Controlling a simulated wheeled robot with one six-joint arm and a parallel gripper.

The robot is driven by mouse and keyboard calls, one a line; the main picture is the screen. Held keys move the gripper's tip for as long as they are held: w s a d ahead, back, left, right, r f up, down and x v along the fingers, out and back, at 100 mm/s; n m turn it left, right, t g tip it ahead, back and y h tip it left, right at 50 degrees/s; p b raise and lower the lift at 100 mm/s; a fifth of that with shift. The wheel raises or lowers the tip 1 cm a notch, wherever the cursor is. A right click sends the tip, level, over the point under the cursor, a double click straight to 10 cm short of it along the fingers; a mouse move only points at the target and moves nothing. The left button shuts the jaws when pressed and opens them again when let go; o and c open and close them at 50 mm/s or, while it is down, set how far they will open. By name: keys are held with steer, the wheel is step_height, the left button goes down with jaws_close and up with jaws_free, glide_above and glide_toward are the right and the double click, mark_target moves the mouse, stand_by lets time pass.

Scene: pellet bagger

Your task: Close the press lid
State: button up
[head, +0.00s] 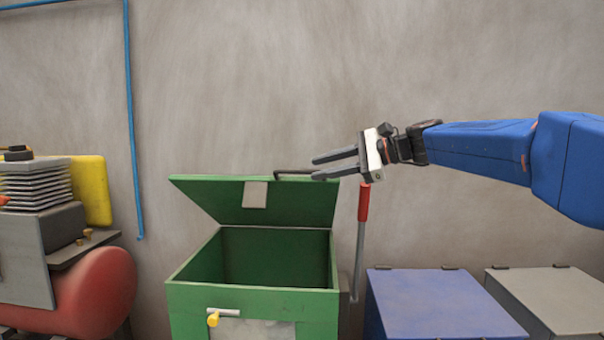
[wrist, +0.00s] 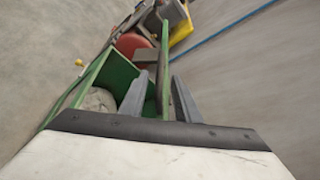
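The green press box (head: 253,300) stands open in the head view, with a dark hollow inside. Its green lid (head: 215,196) is raised, tilted up at the back, and carries a pale plate near its top edge and a dark bar handle (head: 293,171). My gripper (head: 314,167) is at the lid's upper right corner, fingers parted and pointing left. In the wrist view the lid (wrist: 165,58) shows edge-on, between the two fingers of my gripper (wrist: 160,86). Whether a finger touches the lid I cannot tell.
A red-handled lever (head: 363,202) stands at the box's right side, below my gripper. A yellow-knobbed latch (head: 213,319) is on the box front. A blue box (head: 440,300) and a grey box (head: 555,298) stand right; a red tank (head: 95,292) stands left. The wall is close behind.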

mark_target(310, 170)
steer(key=shift+x, duration=3.15)
steer(key=shift+c, duration=0.5)
jaws_close()
